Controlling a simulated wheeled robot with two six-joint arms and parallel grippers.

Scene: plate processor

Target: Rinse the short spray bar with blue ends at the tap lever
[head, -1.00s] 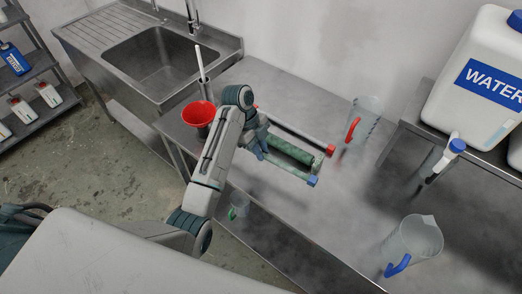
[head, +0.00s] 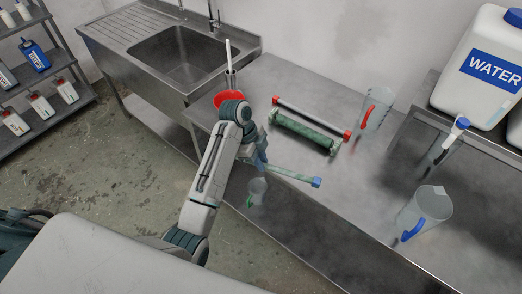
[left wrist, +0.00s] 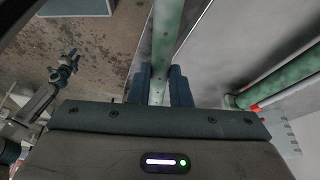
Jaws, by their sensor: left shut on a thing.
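My left gripper (head: 261,163) is shut on the spray bar with blue ends (head: 292,174), a thin green bar whose far blue end shows at its right tip. It is held above the front part of the steel table; its near end is hidden by the gripper. In the left wrist view the bar (left wrist: 166,40) runs up from between the two fingers (left wrist: 163,88).
A red-ended bar (head: 312,117) and a thicker green roller (head: 304,134) lie behind the gripper. The table's middle right is clear.

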